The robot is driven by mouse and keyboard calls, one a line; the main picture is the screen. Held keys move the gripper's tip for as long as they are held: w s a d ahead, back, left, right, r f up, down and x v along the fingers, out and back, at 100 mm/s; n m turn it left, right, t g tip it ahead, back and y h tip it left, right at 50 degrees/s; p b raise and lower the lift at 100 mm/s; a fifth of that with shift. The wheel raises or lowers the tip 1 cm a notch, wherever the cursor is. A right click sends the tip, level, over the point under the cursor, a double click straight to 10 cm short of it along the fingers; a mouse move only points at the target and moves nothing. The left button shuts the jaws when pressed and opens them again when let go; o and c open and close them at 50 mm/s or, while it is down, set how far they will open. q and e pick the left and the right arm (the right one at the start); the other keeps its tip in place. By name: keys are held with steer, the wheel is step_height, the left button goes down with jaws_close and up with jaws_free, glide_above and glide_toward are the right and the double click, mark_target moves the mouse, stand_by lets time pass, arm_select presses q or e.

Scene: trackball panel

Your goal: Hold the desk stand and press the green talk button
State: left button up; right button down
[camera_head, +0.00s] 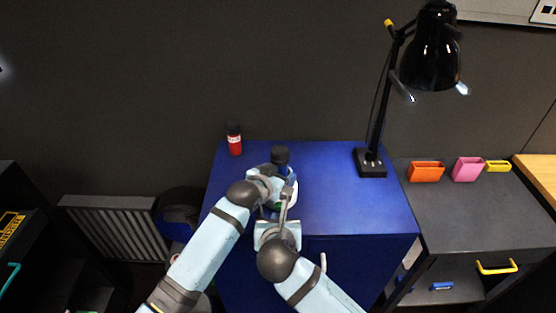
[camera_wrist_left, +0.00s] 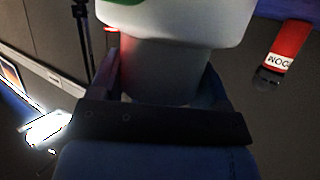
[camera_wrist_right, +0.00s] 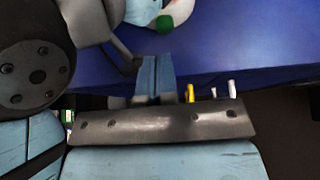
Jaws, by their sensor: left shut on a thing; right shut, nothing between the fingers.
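The desk stand shows as a white body with a dark top (camera_head: 280,154) on the blue cabinet in the head view, mostly hidden by my arms. In the left wrist view its pale neck (camera_wrist_left: 165,70) sits between the fingers of my left gripper (camera_wrist_left: 168,85), which is shut on it. The green talk button (camera_wrist_right: 165,22) shows on the white body (camera_wrist_right: 143,10) in the right wrist view. My right gripper (camera_wrist_right: 155,78) is shut and empty. Its tips point toward the button, with a gap in that picture; the exact distance is unclear.
A red bottle (camera_head: 234,140) stands at the cabinet's back left. A black lamp (camera_head: 371,162) stands at the back right of the blue cabinet top (camera_head: 345,205). Orange (camera_head: 426,171), pink (camera_head: 467,168) and yellow (camera_head: 498,166) containers sit on the grey unit to the right.

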steer(key=s+r, duration=0.7)
stand_by(0.7)
arm_select(q)
steer(key=o, duration=1)
steer(key=v, duration=1.2)
steer(key=shift+r, duration=0.1)
